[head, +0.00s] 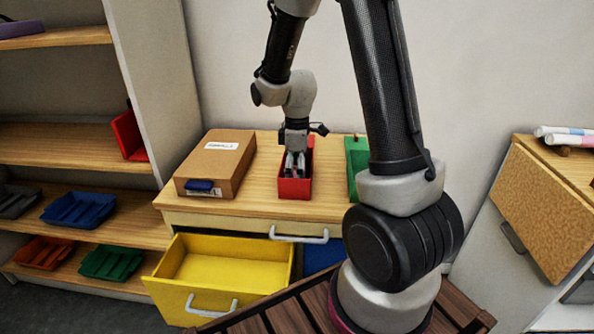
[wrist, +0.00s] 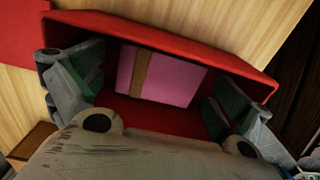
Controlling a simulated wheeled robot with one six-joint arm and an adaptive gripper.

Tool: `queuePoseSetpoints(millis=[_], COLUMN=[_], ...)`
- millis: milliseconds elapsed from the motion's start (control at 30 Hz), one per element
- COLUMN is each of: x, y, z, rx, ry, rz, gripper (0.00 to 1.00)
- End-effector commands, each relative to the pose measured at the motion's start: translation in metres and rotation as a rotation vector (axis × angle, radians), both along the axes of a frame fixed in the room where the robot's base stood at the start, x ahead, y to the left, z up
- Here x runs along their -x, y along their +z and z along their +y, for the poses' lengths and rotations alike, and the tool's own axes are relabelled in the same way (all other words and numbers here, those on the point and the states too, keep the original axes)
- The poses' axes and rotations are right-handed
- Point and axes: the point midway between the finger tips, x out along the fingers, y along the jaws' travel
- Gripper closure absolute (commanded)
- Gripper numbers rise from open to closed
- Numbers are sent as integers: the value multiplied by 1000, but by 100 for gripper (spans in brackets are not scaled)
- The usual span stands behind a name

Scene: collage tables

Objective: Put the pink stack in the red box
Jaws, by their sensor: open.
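The red box (head: 296,189) stands on the wooden top of the drawer cabinet. In the wrist view the red box (wrist: 255,75) fills the middle, and the pink stack (wrist: 185,82) lies inside it on its floor, with a tan band across it. My gripper (head: 295,165) points down into the red box. In the wrist view my gripper's fingers (wrist: 160,95) are spread wide, one on each side of the pink stack, with nothing between them touching. In the head view the stack is hidden by the box wall and gripper.
A cardboard box (head: 215,165) lies left of the red box, with a blue item (head: 200,186) at its front. A green box (head: 357,163) stands to the right. A yellow drawer (head: 220,270) is open below. Shelves (head: 75,145) with coloured trays stand at the left.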

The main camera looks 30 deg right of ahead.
Motion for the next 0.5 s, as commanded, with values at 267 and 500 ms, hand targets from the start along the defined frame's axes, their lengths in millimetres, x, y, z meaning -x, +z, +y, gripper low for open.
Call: queuePoseSetpoints(millis=[267,500], x=[-2,-1], y=[44,95], z=[0,0], rx=[0,-1], ry=[0,0], rz=[-7,-4], gripper=[0,0])
